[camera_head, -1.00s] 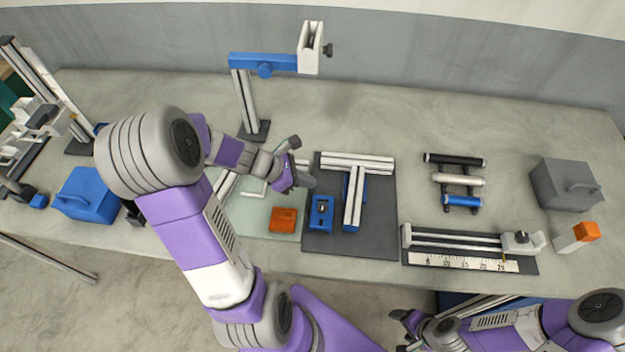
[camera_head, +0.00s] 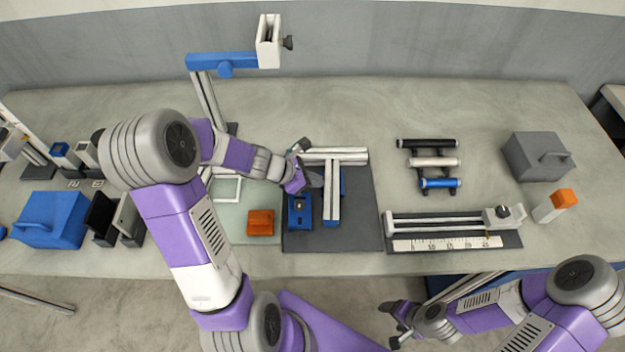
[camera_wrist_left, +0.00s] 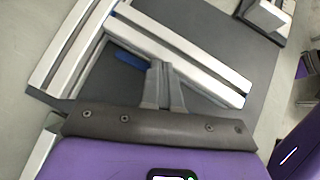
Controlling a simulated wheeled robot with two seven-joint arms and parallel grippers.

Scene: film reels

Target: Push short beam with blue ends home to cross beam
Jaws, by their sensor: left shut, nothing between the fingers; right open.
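The short beam (camera_head: 332,200) lies on the dark mat, with blue showing along its side. Its far end reaches the pale cross beam (camera_head: 345,154), forming a T; I cannot tell whether a small gap is left. In the left wrist view the short beam (camera_wrist_left: 190,60) runs diagonally and the cross beam (camera_wrist_left: 75,45) lies at upper left. My left gripper (camera_head: 314,179) is shut and empty, just left of the short beam; its fingertips (camera_wrist_left: 163,66) appear close beside the beam, contact unclear. My right gripper (camera_head: 390,322) is open, off the bench's front edge.
A blue block (camera_head: 300,212) stands left of the short beam, and an orange block (camera_head: 260,223) lies on the pale green mat. A ruler fixture (camera_head: 445,243) is to the right. A post with a blue arm (camera_head: 222,62) rises behind my left arm.

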